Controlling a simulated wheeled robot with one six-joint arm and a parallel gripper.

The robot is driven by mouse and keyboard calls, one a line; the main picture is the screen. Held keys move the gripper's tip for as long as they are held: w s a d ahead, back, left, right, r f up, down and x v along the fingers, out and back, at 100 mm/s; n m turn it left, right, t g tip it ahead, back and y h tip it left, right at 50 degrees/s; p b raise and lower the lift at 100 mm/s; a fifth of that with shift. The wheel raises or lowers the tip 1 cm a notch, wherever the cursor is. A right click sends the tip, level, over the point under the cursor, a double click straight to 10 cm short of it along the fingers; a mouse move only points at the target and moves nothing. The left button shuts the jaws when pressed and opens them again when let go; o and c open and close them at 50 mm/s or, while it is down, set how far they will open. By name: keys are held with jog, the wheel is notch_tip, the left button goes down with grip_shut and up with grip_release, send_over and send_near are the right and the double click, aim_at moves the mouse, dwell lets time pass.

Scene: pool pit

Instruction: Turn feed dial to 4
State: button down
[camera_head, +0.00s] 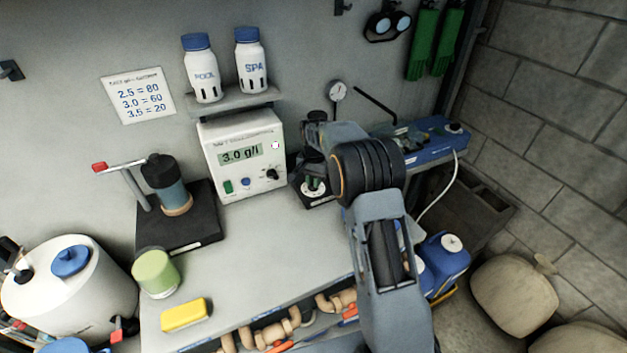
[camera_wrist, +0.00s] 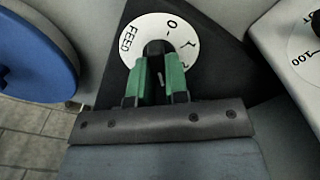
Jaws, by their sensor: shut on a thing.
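The feed dial shows in the wrist view as a white round face (camera_wrist: 185,40) marked FEED and 0, with further marks to the right partly cut off or too small to read. Its black knob (camera_wrist: 154,48) stands at the centre. My gripper (camera_wrist: 158,72), with green fingers, is shut on the knob, one finger on each side. A small light line shows between the fingers; I cannot tell which number the knob points to. In the head view my gripper (camera_head: 314,184) reaches down at the dark dial unit (camera_head: 318,202), and my arm hides part of that area.
A white controller box (camera_head: 240,155) reading 3.0 g/l stands left of the dial unit. A blue device (camera_head: 440,135) lies to the right behind my arm. A blue round cap (camera_wrist: 35,50) and another dial face (camera_wrist: 305,45) flank it in the wrist view.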

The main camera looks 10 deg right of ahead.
jog(key=m, duration=0.5)
jog(key=shift+s+d+m, duration=0.1)
jog(key=shift+s+m, duration=0.05)
jog(key=shift+m, duration=2.25)
jog(key=c, duration=1.1)
grip_release()
jog(key=shift+r, duration=0.15)
notch_tip(320, 180, up, 14)
jog(key=shift+f, duration=0.2)
